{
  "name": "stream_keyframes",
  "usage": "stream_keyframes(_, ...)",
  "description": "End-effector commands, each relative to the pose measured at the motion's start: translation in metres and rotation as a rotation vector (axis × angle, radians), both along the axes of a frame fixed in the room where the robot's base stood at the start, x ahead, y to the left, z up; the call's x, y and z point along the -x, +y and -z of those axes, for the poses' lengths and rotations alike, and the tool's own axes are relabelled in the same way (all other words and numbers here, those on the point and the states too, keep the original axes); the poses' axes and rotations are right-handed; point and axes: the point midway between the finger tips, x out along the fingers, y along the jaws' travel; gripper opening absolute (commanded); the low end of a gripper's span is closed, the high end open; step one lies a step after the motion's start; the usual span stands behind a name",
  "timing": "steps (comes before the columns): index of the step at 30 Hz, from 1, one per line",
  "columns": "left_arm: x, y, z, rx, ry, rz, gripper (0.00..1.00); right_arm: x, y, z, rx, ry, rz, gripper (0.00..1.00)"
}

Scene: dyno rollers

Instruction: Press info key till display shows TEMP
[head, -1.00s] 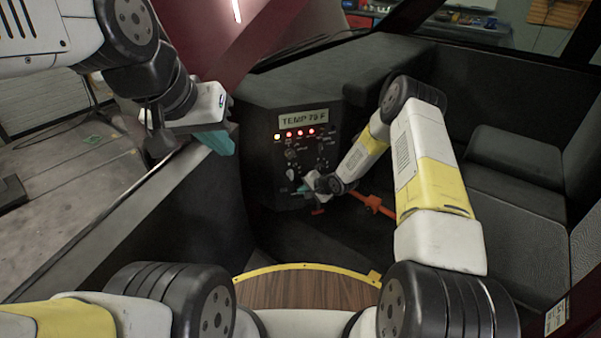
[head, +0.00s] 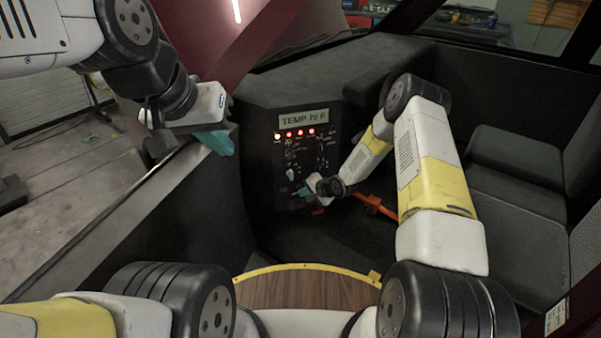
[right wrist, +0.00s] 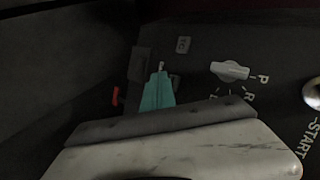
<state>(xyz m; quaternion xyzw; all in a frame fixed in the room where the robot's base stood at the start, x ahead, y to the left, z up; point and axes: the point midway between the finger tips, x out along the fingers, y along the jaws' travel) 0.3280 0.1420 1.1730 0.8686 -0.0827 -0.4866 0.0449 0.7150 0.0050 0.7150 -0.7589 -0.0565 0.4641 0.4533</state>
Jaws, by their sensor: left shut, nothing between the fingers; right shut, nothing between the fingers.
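The display (head: 303,119) on the dark control panel (head: 262,150) reads "TEMP 79 F". A row of lit lamps (head: 300,133) sits just under it. My right gripper (head: 303,191) is shut at the lower left of the panel. In the right wrist view its teal fingertips (right wrist: 158,92) point at a small pale key or lever by a dark block; I cannot tell whether they touch it. The info key's label is not readable. My left gripper (head: 220,142) is shut and empty, over the ledge left of the panel.
In the right wrist view, a white selector knob (right wrist: 230,70) with P and R marks is right of the fingertips, and a small red part (right wrist: 116,96) is left. An orange lever (head: 375,205) stands below the panel. Dark seats (head: 510,180) are at right.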

Motion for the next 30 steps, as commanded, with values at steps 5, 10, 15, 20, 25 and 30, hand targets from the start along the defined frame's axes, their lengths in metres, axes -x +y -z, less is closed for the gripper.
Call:
stream_keyframes(5,0.000,0.000,0.000,0.000,0.000,0.000,0.00,0.011,-0.004,0.000,0.001,0.002,0.000,0.00)
stream_keyframes(10,0.000,0.000,0.000,0.000,0.000,0.000,0.00,0.028,-0.010,0.001,-0.001,0.003,0.002,0.00)
stream_keyframes(15,0.000,0.000,0.000,0.000,0.000,0.000,0.00,0.042,-0.015,0.000,-0.001,0.002,0.001,0.00)
stream_keyframes(20,0.000,0.000,0.000,0.000,0.000,0.000,0.00,0.047,-0.017,0.000,0.000,0.000,0.000,0.00)
stream_keyframes(25,0.000,0.000,0.000,0.000,0.000,0.000,0.00,0.047,-0.017,0.000,0.000,0.000,0.000,0.00)
stream_keyframes(30,0.000,0.000,0.000,0.000,0.000,0.000,0.00,0.047,-0.016,0.000,0.001,0.001,0.000,0.00)
